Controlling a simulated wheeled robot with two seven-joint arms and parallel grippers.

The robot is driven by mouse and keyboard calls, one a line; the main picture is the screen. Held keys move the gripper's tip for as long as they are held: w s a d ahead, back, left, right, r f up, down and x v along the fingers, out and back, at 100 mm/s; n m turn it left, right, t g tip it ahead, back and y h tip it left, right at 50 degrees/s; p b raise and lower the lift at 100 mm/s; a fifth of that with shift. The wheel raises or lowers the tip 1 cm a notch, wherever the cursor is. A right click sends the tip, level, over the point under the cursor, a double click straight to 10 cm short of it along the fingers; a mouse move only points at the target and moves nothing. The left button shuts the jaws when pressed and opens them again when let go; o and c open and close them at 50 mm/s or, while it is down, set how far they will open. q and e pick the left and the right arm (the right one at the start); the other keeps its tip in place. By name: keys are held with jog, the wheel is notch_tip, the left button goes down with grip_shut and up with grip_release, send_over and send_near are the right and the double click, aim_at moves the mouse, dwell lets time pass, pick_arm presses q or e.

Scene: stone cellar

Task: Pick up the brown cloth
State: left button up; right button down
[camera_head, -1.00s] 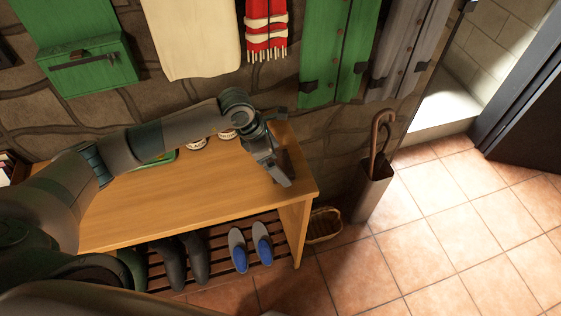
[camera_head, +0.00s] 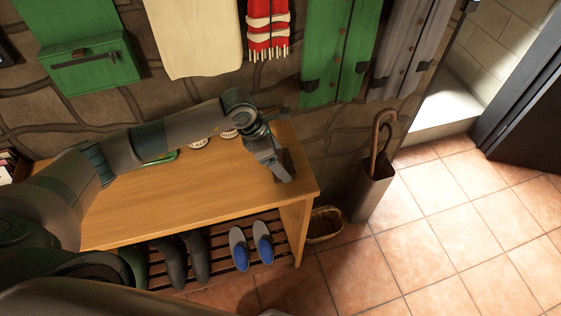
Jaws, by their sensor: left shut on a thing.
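My left gripper (camera_head: 280,175) reaches over the right end of the wooden bench top (camera_head: 200,207), fingers pointing down. It is shut on the brown cloth (camera_head: 288,159), a small dark brown patch that shows just beside and behind the fingers. The gripper hides much of the cloth, and I cannot tell whether it is clear of the wood. My right gripper is not in view.
Several shoes, including blue-grey slippers (camera_head: 263,243), stand on the slatted shelf below. A wicker basket (camera_head: 325,226) and an umbrella stand (camera_head: 371,190) stand right of the bench. Coats and a red scarf (camera_head: 267,28) hang behind. Tiled floor at right is clear.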

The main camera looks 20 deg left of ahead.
aim_at(283, 164)
pick_arm(q)
jog(key=shift+r+b, duration=0.45)
jog(key=shift+r, duration=0.1)
jog(key=r+b, duration=0.1)
jog(key=d+r+b, duration=0.1)
jog(key=r, duration=0.1)
jog(key=shift+r, duration=0.1)
jog(key=s+d+r+b, duration=0.1)
jog(key=d+r+b, duration=0.3)
jog(key=d, duration=0.6)
notch_tip(283, 164, up, 3)
jog(key=shift+s+d+f, duration=0.15)
jog(key=shift+s+d, duration=0.05)
jog(key=shift+d, duration=0.1)
